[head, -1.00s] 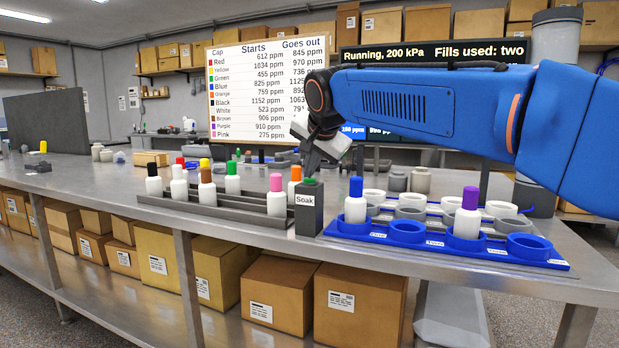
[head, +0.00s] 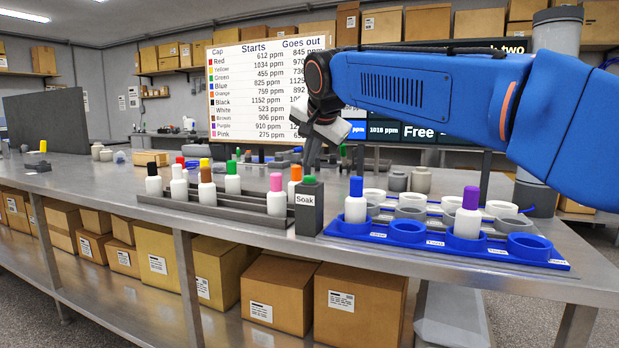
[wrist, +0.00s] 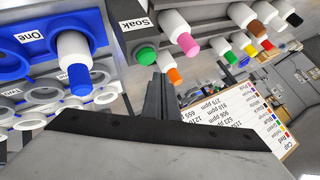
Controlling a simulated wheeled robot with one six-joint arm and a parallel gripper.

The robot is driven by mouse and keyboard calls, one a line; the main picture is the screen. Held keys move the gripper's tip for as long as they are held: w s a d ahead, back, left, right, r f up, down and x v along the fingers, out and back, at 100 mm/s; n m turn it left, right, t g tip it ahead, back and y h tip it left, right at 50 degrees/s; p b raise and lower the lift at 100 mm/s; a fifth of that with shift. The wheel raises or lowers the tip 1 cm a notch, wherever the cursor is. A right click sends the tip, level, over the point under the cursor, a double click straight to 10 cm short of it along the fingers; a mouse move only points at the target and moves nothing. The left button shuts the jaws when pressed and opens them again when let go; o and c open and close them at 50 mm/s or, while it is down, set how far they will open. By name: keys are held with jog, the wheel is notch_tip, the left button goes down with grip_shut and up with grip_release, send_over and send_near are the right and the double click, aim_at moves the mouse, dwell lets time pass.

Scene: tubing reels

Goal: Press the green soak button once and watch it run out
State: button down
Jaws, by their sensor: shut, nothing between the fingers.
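The green soak button (head: 309,180) sits on top of a dark grey box labelled Soak (head: 309,209), at the right end of the bottle rack. My gripper (head: 309,166) is shut and empty, its tips just above the button. In the wrist view the button (wrist: 146,56) is in plain sight just beyond the closed fingertips (wrist: 158,80), and I see no contact. The dark screen (head: 400,131) behind is partly covered by my arm; "1018 ppm", "Free" and "two" can be read on it.
A grey rack (head: 225,207) of capped bottles stands left of the box. A blue tray (head: 455,252) at right has ring holders, with a blue-capped bottle (head: 355,205) and a purple-capped bottle (head: 467,218). A white chart (head: 262,90) stands behind.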

aim_at(311, 178)
jog(key=shift+r, duration=1.85)
jog(key=shift+d, duration=0.1)
jog(key=s+d+f+n+g+h, duration=0.1)
jog(key=s+d+f+n, duration=0.1)
jog(key=s+d+f, duration=0.8)
jog(key=s+d+f+n+g+h, duration=0.1)
jog(key=s+d+f, duration=0.6)
jog(key=d, duration=0.5)
jog(key=s+d+f+n+g, duration=0.1)
jog(key=s+d+f, duration=0.4)
jog(key=s+f, duration=0.5)
jog(key=s+d+f+n+g, duration=0.1)
jog(key=s+d+f, duration=0.4)
jog(key=s+f, duration=0.6)
notch_tip(311, 178, down, 3)
jog(key=shift+s+r+n+h, duration=0.1)
jog(key=shift+s+n+h, duration=0.2)
jog(key=shift+n, duration=0.1)
dwell(0.6)
